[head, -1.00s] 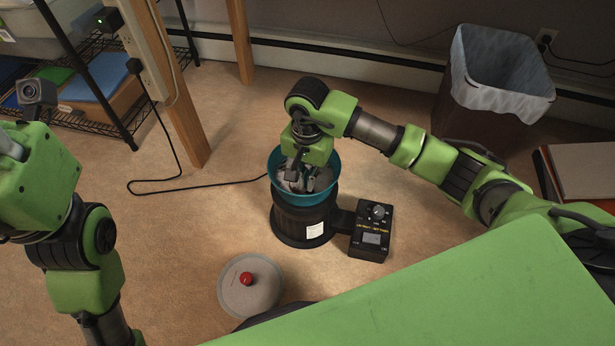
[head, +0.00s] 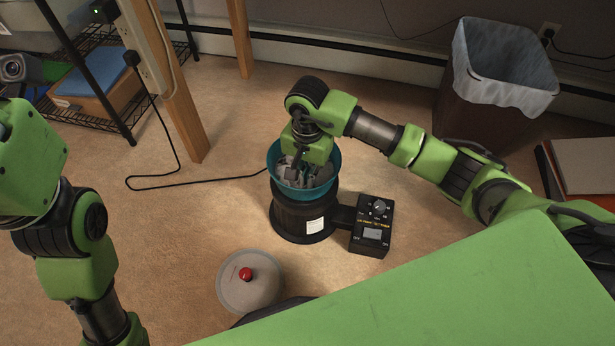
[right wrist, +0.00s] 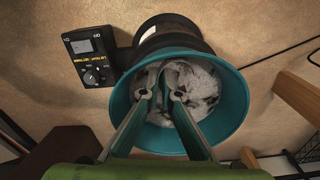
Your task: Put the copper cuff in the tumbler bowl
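The teal tumbler bowl (head: 333,160) sits on its black base and holds grey-white media; its rim also shows in the right wrist view (right wrist: 233,105). My right gripper (head: 298,172) points down into the bowl. In the right wrist view its two fingertips (right wrist: 163,95) stand apart over the media, with a gap between them and nothing clearly held. I cannot make out the copper cuff in either view; the media or the fingers may hide it. My left arm is at the left edge, with its gripper out of view.
A black control box (head: 373,226) is joined to the tumbler's right side. A grey lid with a red knob (head: 250,282) lies on the carpet in front. A lined waste bin (head: 497,85) stands at the back right, a wire shelf (head: 105,120) at the left. A black cord (head: 165,188) crosses the floor.

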